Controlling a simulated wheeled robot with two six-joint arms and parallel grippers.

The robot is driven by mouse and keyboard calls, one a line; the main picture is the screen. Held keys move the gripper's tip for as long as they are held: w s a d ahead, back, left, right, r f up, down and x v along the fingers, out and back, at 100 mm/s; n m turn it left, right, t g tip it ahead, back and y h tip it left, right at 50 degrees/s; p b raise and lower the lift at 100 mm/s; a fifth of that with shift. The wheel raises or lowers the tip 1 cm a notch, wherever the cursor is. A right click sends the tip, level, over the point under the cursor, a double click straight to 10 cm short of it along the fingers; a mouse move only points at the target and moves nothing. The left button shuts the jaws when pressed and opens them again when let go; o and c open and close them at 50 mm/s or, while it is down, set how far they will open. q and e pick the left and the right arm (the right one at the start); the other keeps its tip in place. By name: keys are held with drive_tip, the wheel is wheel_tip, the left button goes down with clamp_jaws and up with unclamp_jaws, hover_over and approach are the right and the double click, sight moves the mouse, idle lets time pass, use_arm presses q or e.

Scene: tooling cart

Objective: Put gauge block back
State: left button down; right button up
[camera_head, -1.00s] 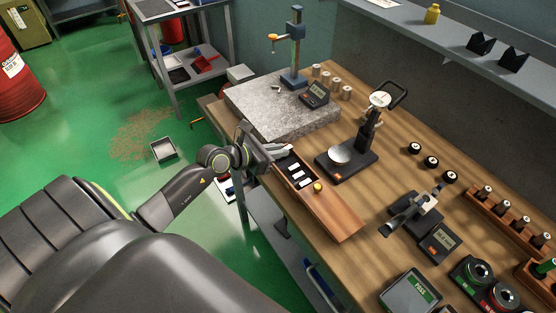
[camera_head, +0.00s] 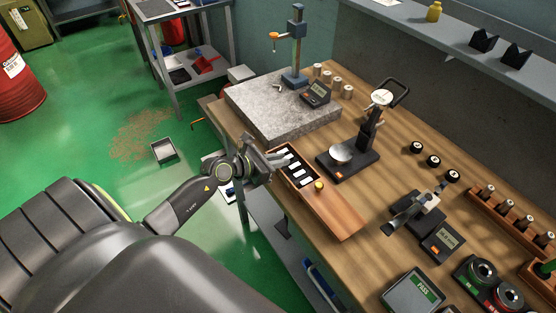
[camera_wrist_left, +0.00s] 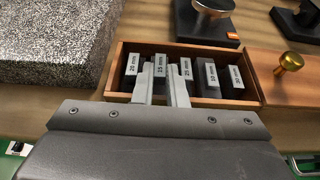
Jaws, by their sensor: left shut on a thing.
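My left gripper (camera_head: 287,158) reaches in from the left over the open wooden gauge block box (camera_head: 318,206). In the left wrist view its two pale fingers (camera_wrist_left: 163,86) are shut on a small grey block (camera_wrist_left: 160,67), whose label seems to read 15 mm. The held block is in line with the row of blocks in the box (camera_wrist_left: 118,72). Whether it touches the box floor is hidden by the fingers. Other labelled blocks stand beside it: one at the left (camera_wrist_left: 132,66) and several at the right (camera_wrist_left: 211,76). My right gripper is not in view.
A wooden lid or board (camera_head: 335,212) with a brass knob (camera_head: 319,185) adjoins the box. A granite plate (camera_head: 280,110) with a height stand lies behind. A dial gauge stand (camera_head: 345,165) stands close on the right. Measuring tools crowd the bench's right side.

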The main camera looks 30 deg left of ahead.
use_arm(q)
drive_tip(key=c, duration=1.5)
unclamp_jaws()
drive_tip(key=shift+s+f, duration=0.15)
drive_tip(key=shift+f, duration=0.2)
drive_tip(key=shift+o, duration=0.2)
drive_tip(key=shift+r+p, duration=0.5)
drive_tip(key=shift+p, duration=0.05)
drive_tip(key=v, duration=1.2)
drive_tip(key=shift+r+b, duration=0.3)
drive_tip(key=shift+b, duration=0.05)
drive_tip(key=shift+a, duration=0.15)
